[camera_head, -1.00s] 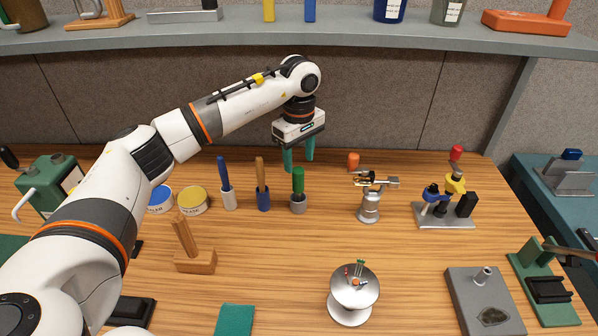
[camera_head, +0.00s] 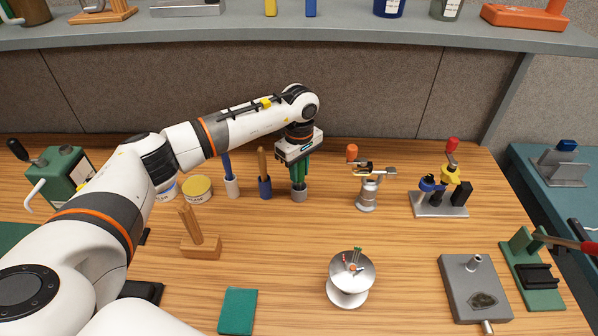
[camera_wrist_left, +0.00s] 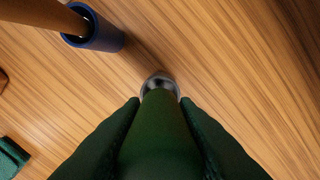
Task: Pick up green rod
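The green rod (camera_wrist_left: 158,140) stands upright in a small grey cup (camera_head: 299,195) on the wooden bench. My left gripper (camera_head: 300,182) points down over it, with one teal finger on each side of the rod. In the left wrist view the fingers (camera_wrist_left: 160,104) lie right along both sides of the rod and appear to touch it. The rod's lower end is in the cup, whose rim shows beyond the fingertips. In the head view the fingers and palm hide most of the rod. My right gripper is not in view.
A metal stand with an orange knob (camera_head: 366,190) is to the right. A silver spool (camera_head: 349,280) is in front. Bench between is clear.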

